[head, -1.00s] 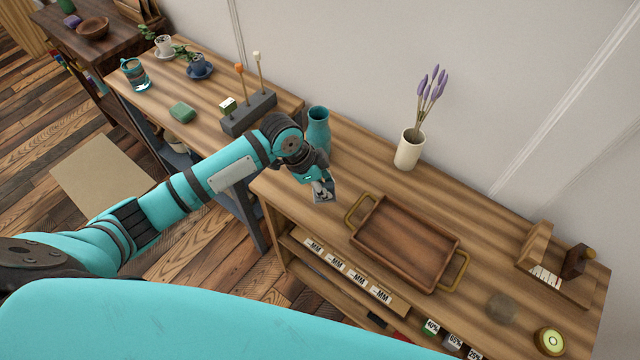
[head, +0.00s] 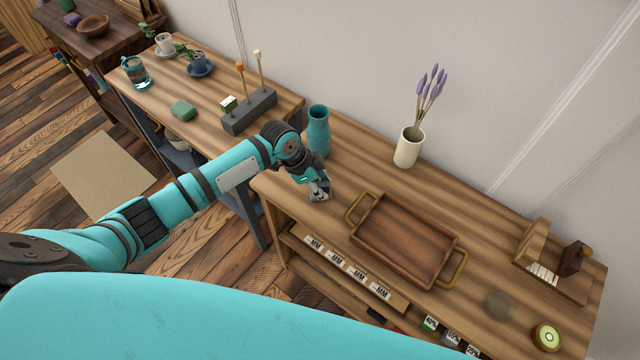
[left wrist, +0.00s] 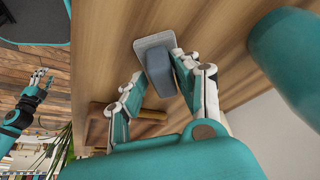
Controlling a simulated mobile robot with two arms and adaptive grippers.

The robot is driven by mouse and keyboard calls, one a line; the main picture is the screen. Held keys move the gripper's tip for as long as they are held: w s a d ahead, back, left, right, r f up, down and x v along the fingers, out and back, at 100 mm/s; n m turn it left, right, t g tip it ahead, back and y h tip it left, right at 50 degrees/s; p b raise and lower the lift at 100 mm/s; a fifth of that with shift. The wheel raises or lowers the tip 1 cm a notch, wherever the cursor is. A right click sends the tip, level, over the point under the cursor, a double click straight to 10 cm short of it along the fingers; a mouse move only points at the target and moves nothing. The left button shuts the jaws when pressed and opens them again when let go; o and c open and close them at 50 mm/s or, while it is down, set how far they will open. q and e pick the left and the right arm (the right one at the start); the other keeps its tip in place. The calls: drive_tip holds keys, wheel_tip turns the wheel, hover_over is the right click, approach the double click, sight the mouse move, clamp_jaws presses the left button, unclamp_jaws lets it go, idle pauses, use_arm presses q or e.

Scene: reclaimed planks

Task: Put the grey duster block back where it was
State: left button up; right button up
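The grey duster block (left wrist: 158,70), a darker grey block on a paler flat plate, sits between the fingertips of my left gripper (left wrist: 158,68) in the left wrist view. The right-hand finger lies against its side; the contact of the other finger is less clear. In the head view my left gripper (head: 319,184) and the small grey block (head: 319,194) are over the left part of the near wooden bench (head: 345,170), in front of the teal vase (head: 318,132). Whether the block touches the bench is unclear. My right gripper (left wrist: 42,78) appears at the left of the wrist view, fingers apart.
A wooden tray (head: 375,205) with brass handles is to the right of the gripper. A white vase of lavender (head: 408,148) stands behind. Bench space between tray and vases is clear.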

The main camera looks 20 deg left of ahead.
use_arm(q)
drive_tip(key=shift+o, duration=0.9)
drive_tip(key=shift+r, duration=0.25)
drive_tip(key=v, duration=1.1)
drive_tip(key=shift+a+r+b, duration=0.2)
drive_tip(key=shift+r+b, duration=0.1)
drive_tip(key=shift+r, duration=0.05)
